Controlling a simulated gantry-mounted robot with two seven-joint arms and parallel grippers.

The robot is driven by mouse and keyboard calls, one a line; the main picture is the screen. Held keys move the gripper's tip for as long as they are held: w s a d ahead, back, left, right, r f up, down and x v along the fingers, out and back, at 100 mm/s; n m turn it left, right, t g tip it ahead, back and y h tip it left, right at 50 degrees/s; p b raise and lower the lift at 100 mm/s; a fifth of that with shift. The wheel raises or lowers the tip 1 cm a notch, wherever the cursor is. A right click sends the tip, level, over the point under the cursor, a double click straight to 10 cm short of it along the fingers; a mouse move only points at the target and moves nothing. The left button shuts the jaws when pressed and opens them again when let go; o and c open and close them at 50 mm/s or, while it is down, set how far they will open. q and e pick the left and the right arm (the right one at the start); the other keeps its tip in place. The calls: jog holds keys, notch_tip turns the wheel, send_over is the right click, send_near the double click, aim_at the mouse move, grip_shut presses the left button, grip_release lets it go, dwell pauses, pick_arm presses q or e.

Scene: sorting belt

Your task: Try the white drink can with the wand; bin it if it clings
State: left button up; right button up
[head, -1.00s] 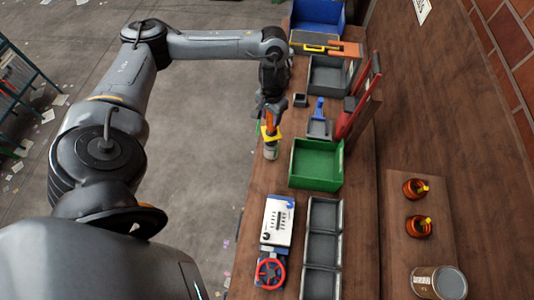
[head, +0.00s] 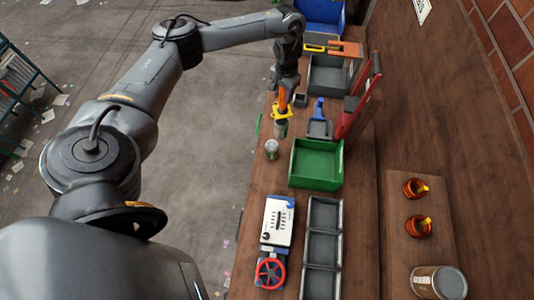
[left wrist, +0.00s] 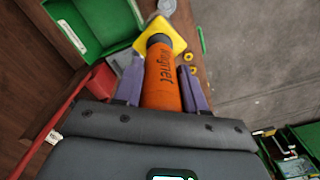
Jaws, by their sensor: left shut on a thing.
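My left gripper (head: 285,88) is shut on an orange wand (left wrist: 163,80) with a yellow guard, held pointing down over the bench. Below the guard shows a dark greenish cylinder (head: 281,129); I cannot tell whether it is the wand's tip or something else. A small pale can (head: 271,149) with a grey lid stands upright on the bench, nearer than the wand and apart from it. A round grey top (left wrist: 167,6) shows beyond the guard in the left wrist view. My right gripper is out of view.
A green bin (head: 316,165) stands right of the can. Grey trays (head: 322,245) and a panel with a red wheel (head: 270,273) lie nearer.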

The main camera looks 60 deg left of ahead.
pick_arm(q)
jog(key=w+a+b, duration=0.1)
jog(key=w+a, duration=0.4)
jog(key=w, duration=0.1)
jog(key=shift+b, duration=0.35)
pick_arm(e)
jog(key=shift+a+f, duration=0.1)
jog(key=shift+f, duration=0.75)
